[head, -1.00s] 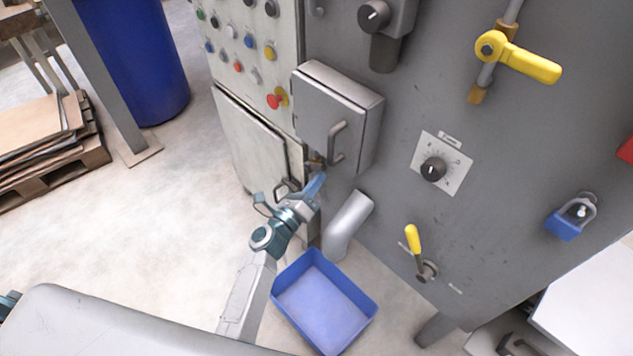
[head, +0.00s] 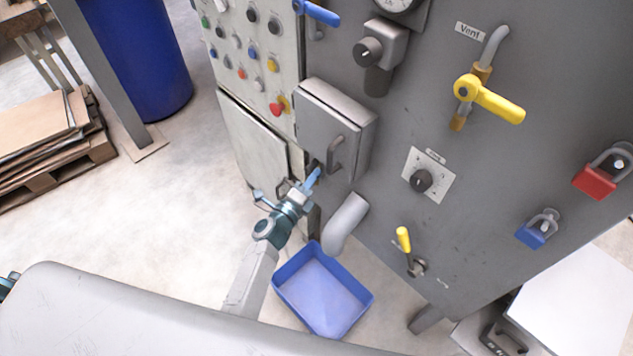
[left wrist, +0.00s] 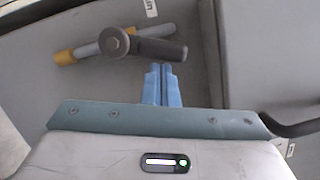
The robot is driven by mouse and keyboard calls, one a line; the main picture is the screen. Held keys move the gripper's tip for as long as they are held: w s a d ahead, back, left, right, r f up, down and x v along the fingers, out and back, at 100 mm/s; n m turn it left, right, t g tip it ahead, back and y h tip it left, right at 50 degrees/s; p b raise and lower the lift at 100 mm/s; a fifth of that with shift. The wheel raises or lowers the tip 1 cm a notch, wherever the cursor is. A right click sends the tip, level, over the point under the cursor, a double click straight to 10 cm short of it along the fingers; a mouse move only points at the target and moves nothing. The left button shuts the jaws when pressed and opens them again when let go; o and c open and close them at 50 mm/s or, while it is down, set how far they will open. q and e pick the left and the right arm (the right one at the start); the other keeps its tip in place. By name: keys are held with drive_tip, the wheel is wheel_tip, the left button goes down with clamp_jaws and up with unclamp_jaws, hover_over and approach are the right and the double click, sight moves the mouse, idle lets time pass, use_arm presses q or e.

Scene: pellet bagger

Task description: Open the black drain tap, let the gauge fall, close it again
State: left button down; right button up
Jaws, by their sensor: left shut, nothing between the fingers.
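The black drain tap (left wrist: 160,48) shows in the left wrist view as a dark lever with a round pivot, on a grey pipe with brass ends. Its lever points right, roughly along the pipe. My left gripper (left wrist: 165,70) has its blue fingers together and empty. The fingertips are at the lever's lower edge near its free end; I cannot tell whether they touch. In the head view my left gripper (head: 313,180) is low beside the grey box and hides most of the tap. The gauge (head: 400,4) is cut off by the top edge, its needle unreadable. My right gripper is out of view.
A grey box with a handle (head: 335,130) juts out just above my left gripper. A grey spout (head: 345,222) stands close to its right, above a blue bin (head: 322,295). A yellow vent lever (head: 490,98) and a small yellow lever (head: 403,239) are farther right.

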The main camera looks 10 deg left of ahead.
use_arm(q)
drive_tip(key=shift+w+a+r+n+p, duration=0.3)
drive_tip(key=shift+a+r+n+p, duration=0.25)
drive_tip(key=shift+p, duration=0.25)
drive_tip(key=shift+r, duration=0.1)
drive_tip(key=shift+w+a, duration=0.15)
